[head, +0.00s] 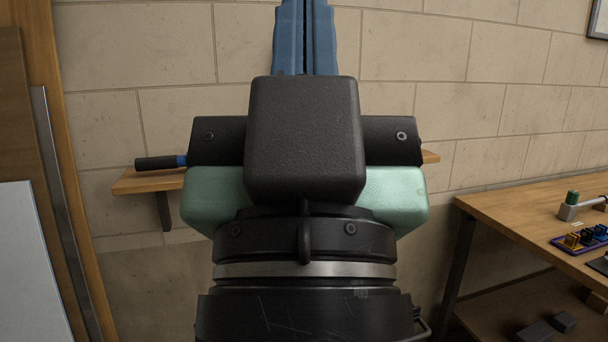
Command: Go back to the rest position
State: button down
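My gripper (307,22) is seen from behind, raised in the middle of the view and pointing up and away. Its two blue fingers lie side by side with only a thin dark line between them, so it looks shut. The fingertips run out of the top of the picture, and nothing held shows between the visible parts. My black and pale green wrist fills the centre and hides what is behind it.
A wooden wall shelf (150,182) is behind my wrist, with a black-handled tool (155,163) above it. A wooden post and pale panel (30,260) stand at left.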

notch_tip(320, 180, up, 23)
jog(key=p, duration=2)
jog(key=shift+p, duration=0.4)
